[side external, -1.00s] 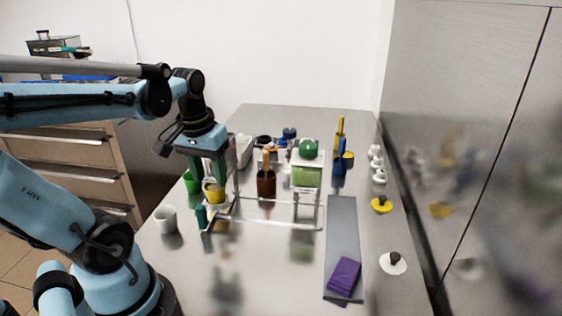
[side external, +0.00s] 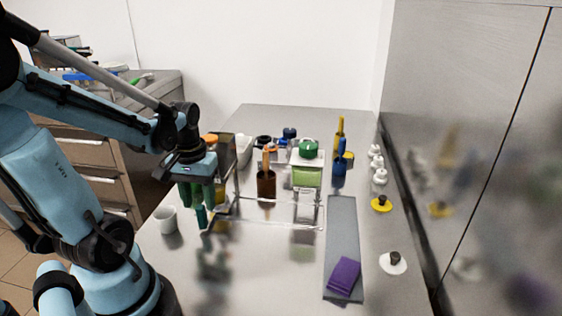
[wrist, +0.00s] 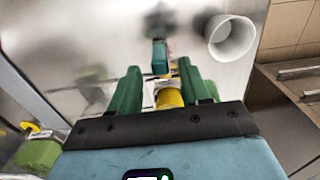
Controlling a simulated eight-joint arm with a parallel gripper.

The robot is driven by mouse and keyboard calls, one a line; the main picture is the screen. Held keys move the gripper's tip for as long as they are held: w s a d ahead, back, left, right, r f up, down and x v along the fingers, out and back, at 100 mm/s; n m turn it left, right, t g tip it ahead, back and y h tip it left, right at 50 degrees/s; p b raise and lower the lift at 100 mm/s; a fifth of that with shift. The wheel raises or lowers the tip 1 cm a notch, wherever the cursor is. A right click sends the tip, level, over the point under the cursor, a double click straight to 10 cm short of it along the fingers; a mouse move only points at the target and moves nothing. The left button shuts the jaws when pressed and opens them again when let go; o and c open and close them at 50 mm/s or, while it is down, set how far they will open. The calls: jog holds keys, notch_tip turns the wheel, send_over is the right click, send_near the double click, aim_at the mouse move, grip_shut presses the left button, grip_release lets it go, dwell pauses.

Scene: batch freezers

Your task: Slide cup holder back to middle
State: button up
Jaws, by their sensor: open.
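The cup holder is a clear frame (side external: 275,224) in the middle of the table. It carries a brown cup (side external: 266,183) with an orange-handled tool and a green-lidded container (side external: 306,172). A small teal block (side external: 202,217) stands at its left end; the wrist view shows it (wrist: 160,57) ahead of the fingers. My gripper (side external: 197,203) is open, its green fingers pointing down just above the teal block; contact cannot be told. In the wrist view, a yellow cup (wrist: 169,98) shows between the fingers (wrist: 160,70). The side view largely hides that cup behind the fingers.
A white cup (side external: 166,220) stands left of my gripper, near the table edge. A grey mat (side external: 342,230) with a purple cloth (side external: 344,278) lies to the right. The front middle of the table is clear.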

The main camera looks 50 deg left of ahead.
aim_at(200, 206)
jog(key=shift+f, duration=2.3)
grip_shut()
